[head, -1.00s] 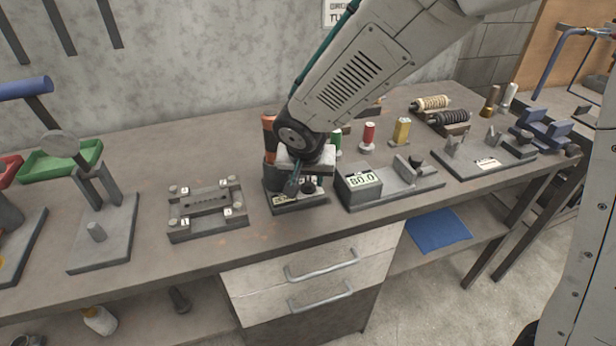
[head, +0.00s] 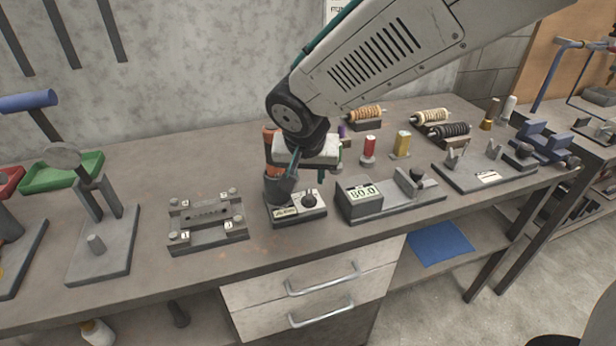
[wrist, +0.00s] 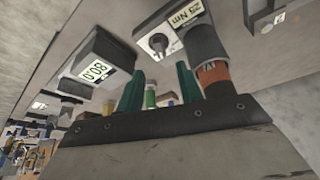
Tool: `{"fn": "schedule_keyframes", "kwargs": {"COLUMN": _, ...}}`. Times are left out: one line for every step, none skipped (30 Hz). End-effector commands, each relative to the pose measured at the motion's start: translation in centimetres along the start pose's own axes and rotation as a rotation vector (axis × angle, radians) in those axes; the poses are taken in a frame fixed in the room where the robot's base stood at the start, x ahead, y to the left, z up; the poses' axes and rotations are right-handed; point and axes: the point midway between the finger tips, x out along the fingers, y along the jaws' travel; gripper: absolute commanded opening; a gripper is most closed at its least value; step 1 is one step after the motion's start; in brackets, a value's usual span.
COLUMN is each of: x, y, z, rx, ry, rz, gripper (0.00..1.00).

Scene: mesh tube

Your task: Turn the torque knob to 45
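The torque knob (head: 310,198) is a small black knob on a light-topped base (head: 318,214) at the middle of the bench. In the wrist view the knob (wrist: 158,42) shows beside a label (wrist: 183,14) that appears to read 25 Nm. A dark cylinder (wrist: 203,44) with an orange-banded piece (wrist: 213,74) stands next to it. My gripper (wrist: 158,68) has two green fingers, apart and with nothing between them.
A grey fixture (head: 207,222) with corner posts is on the left. Red (head: 368,150) and yellow (head: 401,144) cylinders stand behind.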

Motion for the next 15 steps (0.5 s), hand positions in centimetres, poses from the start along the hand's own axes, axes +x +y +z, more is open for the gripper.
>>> {"fn": "schedule_keyframes", "kwargs": {"x": 0.0, "y": 0.0, "z": 0.0, "rx": 0.000, "ry": 0.000, "rz": 0.000, "gripper": 0.36}}
{"fn": "schedule_keyframes", "kwargs": {"x": 0.0, "y": 0.0, "z": 0.0, "rx": 0.000, "ry": 0.000, "rz": 0.000, "gripper": 0.36}}
{"fn": "schedule_keyframes", "kwargs": {"x": 0.0, "y": 0.0, "z": 0.0, "rx": 0.000, "ry": 0.000, "rz": 0.000, "gripper": 0.36}}
{"fn": "schedule_keyframes", "kwargs": {"x": 0.0, "y": 0.0, "z": 0.0, "rx": 0.000, "ry": 0.000, "rz": 0.000, "gripper": 0.42}}
{"fn": "schedule_keyframes", "kwargs": {"x": 0.0, "y": 0.0, "z": 0.0, "rx": 0.001, "ry": 0.000, "rz": 0.000, "gripper": 0.50}}
{"fn": "schedule_keyframes", "kwargs": {"x": 0.2, "y": 0.2, "z": -0.1, "rx": 0.005, "ry": -0.001, "rz": 0.004, "gripper": 0.56}}
{"fn": "schedule_keyframes", "kwargs": {"x": 0.5, "y": 0.5, "z": -0.2, "rx": 0.011, "ry": -0.005, "rz": 0.010, "gripper": 0.56}}
{"fn": "schedule_keyframes", "kwargs": {"x": 0.9, "y": 0.8, "z": -0.5, "rx": 0.019, "ry": -0.009, "rz": 0.017, "gripper": 0.56}}
{"fn": "schedule_keyframes", "kwargs": {"x": 1.4, "y": 1.1, "z": -1.3, "rx": 0.046, "ry": -0.016, "rz": 0.023, "gripper": 0.56}}
{"fn": "schedule_keyframes", "kwargs": {"x": 1.9, "y": 1.3, "z": -2.0, "rx": 0.060, "ry": -0.030, "rz": 0.029, "gripper": 0.56}}
{"fn": "schedule_keyframes", "kwargs": {"x": 2.0, "y": 1.4, "z": -2.3, "rx": 0.037, "ry": -0.043, "rz": 0.033, "gripper": 0.56}}
{"fn": "schedule_keyframes", "kwargs": {"x": 2.2, "y": 1.4, "z": -2.6, "rx": -0.001, "ry": -0.061, "rz": 0.037, "gripper": 0.56}}
{"fn": "schedule_keyframes", "kwargs": {"x": 2.4, "y": 1.4, "z": -2.8, "rx": -0.038, "ry": -0.073, "rz": 0.038, "gripper": 0.56}}
{"fn": "schedule_keyframes", "kwargs": {"x": 2.4, "y": 1.4, "z": -3.0, "rx": -0.077, "ry": -0.087, "rz": 0.039, "gripper": 0.56}}
{"fn": "schedule_keyframes", "kwargs": {"x": 2.6, "y": 1.4, "z": -3.3, "rx": -0.133, "ry": -0.105, "rz": 0.038, "gripper": 0.56}}
